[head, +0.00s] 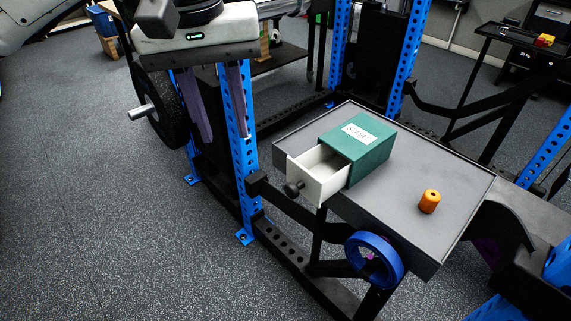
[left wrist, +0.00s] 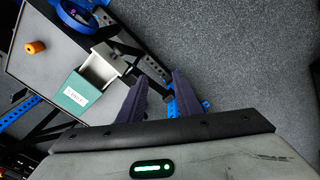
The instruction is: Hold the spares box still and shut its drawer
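The green spares box (head: 372,150) with a white label stands on a dark grey tray table. Its pale drawer (head: 325,172) is pulled well out toward the front left, looks empty, and has a dark round knob (head: 293,189). My left gripper (head: 225,138) is open and empty, its two purple fingers pointing down, left of the box and apart from it. In the left wrist view, the box (left wrist: 84,97) and drawer (left wrist: 98,70) lie left of the open fingers (left wrist: 160,78). My right gripper is not in view.
The tray table (head: 410,230) has a raised rim and carries an orange cylinder (head: 429,201) right of the box. A blue ring (head: 373,240) sits at its front edge. A blue rack post (head: 238,150) stands behind my left fingers. Floor at left is clear.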

